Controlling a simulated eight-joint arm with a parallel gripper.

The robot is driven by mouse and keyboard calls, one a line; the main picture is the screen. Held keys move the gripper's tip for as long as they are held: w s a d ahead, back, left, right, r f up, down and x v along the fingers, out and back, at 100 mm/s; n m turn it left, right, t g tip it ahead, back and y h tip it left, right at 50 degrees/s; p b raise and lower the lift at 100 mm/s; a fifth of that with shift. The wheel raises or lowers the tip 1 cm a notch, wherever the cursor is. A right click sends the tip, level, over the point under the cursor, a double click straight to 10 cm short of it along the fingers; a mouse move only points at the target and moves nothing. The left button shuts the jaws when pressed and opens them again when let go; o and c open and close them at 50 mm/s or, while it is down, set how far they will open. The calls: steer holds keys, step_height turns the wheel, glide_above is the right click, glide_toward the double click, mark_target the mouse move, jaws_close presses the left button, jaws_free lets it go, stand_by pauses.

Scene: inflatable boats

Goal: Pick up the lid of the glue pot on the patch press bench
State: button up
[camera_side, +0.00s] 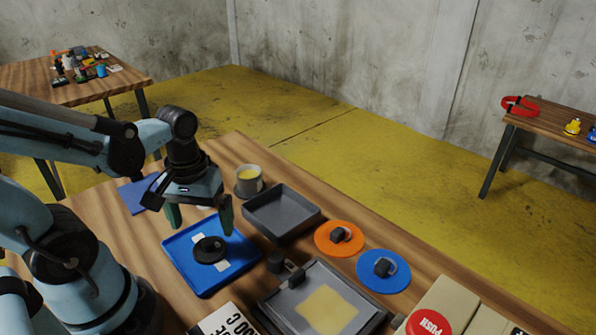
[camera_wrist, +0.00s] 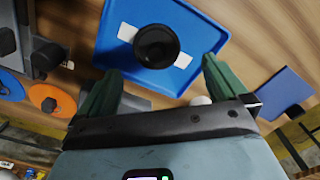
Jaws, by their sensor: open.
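A black round disc with a raised knob, apparently the lid (camera_side: 210,249), lies on a blue tray (camera_side: 187,278) between white patches. In the wrist view the black lid (camera_wrist: 156,46) shows on the tray (camera_wrist: 112,25), just beyond the fingertips. A grey pot with yellow contents, apparently the glue pot (camera_side: 249,182), stands uncovered behind the tray. My gripper (camera_side: 200,216) is open and empty above the tray's far part, its green fingers apart. In the wrist view my gripper (camera_wrist: 160,66) has the lid ahead of its gap, slightly left of centre, not between the fingers.
A grey empty tray (camera_side: 282,213) stands right of the blue one. Orange (camera_side: 339,238) and blue (camera_side: 383,271) discs, a press plate with a yellow sheet (camera_side: 326,309) and a red button (camera_side: 430,325) lie further right. A blue flat piece (camera_side: 138,196) lies behind my gripper.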

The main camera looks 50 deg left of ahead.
mark_target(207, 242)
steer(key=shift+d+f, duration=0.15)
steer(key=shift+f, duration=0.5)
steer(key=shift+d+f, duration=0.15)
steer(key=shift+f, duration=1.7)
steer(key=shift+c, duration=0.5)
steer(key=c, duration=0.9)
